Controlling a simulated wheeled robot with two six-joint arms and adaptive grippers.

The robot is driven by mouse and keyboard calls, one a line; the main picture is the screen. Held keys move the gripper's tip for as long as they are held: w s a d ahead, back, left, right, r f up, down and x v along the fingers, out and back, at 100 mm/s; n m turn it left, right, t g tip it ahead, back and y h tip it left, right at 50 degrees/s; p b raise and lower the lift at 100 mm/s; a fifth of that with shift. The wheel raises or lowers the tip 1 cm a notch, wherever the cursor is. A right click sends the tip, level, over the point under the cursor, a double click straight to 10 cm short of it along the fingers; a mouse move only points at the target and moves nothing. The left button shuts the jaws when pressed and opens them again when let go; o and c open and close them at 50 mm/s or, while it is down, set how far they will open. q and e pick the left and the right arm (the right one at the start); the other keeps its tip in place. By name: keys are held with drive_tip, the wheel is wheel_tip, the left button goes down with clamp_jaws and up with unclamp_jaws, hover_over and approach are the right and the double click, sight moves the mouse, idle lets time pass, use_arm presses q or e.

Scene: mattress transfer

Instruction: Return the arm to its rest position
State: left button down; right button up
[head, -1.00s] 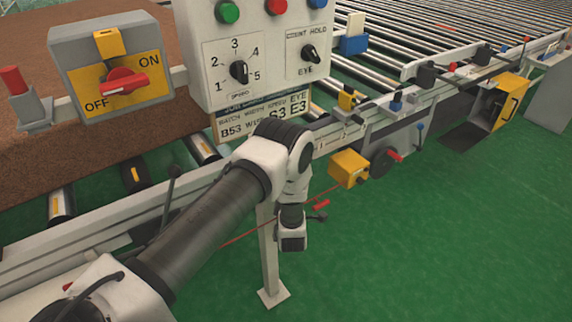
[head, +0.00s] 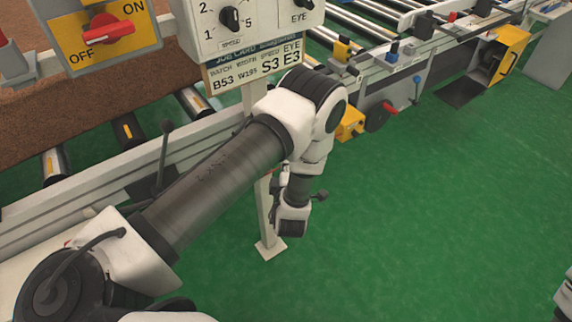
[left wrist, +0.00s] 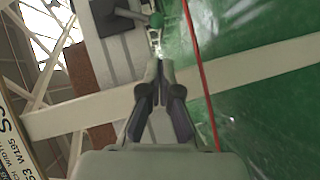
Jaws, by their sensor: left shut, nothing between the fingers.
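My left arm (head: 225,165) comes in from the lower left in the head view, with its elbow raised in front of the machine rail. Its forearm hangs down to the wrist (head: 292,215), beside a white support post and over the green floor. The fingers cannot be made out there. In the left wrist view my left gripper (left wrist: 160,75) has its two dark fingers together with nothing between them. My right gripper is not seen; only a piece of white and dark hardware shows at the lower right edge of the head view.
The control panel (head: 245,35) with dials and the ON/OFF switch box (head: 105,33) stand behind the arm. The roller conveyor (head: 350,22) and side rail run along the back. A red cord (left wrist: 198,70) passes close right of the fingers. Green floor (head: 430,210) is open to the right.

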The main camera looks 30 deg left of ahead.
use_arm(q)
drive_tip(key=s+a+r+m+g+h+p, duration=0.1)
drive_tip(key=s+r+m+g+h+p, duration=0.15)
drive_tip(key=s+r+p, duration=0.6)
drive_tip(key=s+d+f+m+g+h+p, duration=0.1)
drive_tip(key=s+d+f+m+g+h, duration=0.1)
drive_tip(key=s+m, duration=0.4)
drive_tip(key=s+d+f+m+g+h, duration=0.2)
drive_tip(key=s+m+g, duration=0.3)
drive_tip(key=s, duration=0.4)
drive_tip(key=s+d+f+m+g+h+p, duration=0.1)
drive_tip(key=s+d+f+m+g+h, duration=0.2)
drive_tip(key=s+m, duration=0.4)
drive_tip(key=shift+s+d+f+m+g+p, duration=0.15)
drive_tip(key=shift+d+f+m+g+p, duration=0.2)
drive_tip(key=shift+d+f+m, duration=0.35)
